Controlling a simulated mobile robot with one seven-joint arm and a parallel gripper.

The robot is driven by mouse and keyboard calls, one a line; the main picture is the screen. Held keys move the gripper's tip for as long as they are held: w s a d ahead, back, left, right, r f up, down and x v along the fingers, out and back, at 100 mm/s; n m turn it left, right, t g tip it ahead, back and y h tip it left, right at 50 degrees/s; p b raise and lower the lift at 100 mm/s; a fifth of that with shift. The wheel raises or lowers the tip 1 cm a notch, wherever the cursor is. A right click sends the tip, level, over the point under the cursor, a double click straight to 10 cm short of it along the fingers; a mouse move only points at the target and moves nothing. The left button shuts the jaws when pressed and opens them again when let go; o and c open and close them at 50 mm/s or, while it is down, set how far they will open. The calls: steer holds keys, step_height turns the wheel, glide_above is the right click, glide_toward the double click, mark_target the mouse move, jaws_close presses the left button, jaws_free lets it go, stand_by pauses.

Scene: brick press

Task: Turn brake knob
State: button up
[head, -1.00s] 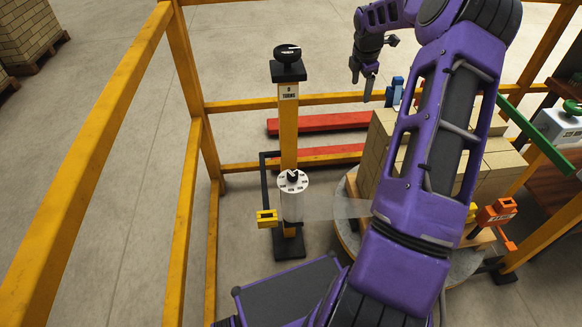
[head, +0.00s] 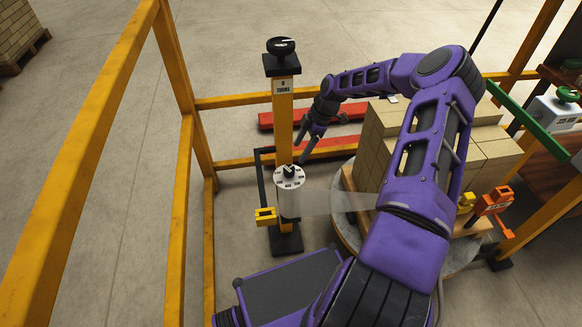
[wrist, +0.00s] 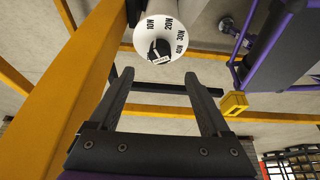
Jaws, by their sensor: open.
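The black brake knob (head: 289,170) sits on a round white dial (head: 298,182) on top of the film roll, beside the yellow post. In the wrist view the knob (wrist: 158,49) is near the top of the picture, and the dial (wrist: 170,18) shows marks such as 10N, 20N and 30N. My gripper (head: 303,148) is open and empty, just above and to the right of the knob in the head view. In the wrist view my two fingers (wrist: 158,76) are spread wide, with the knob beyond their tips. They appear apart from it.
The yellow post (head: 283,110) carries another black knob (head: 281,46) on top. A yellow bracket (head: 265,216) sits at the roll's left. Clear film stretches right to stacked bricks (head: 385,135) on a pallet. Yellow rails (head: 185,200) stand left and behind.

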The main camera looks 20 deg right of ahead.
mark_target(290, 168)
steer(key=x, duration=0.9)
steer(key=shift+f, duration=0.1)
jaws_close()
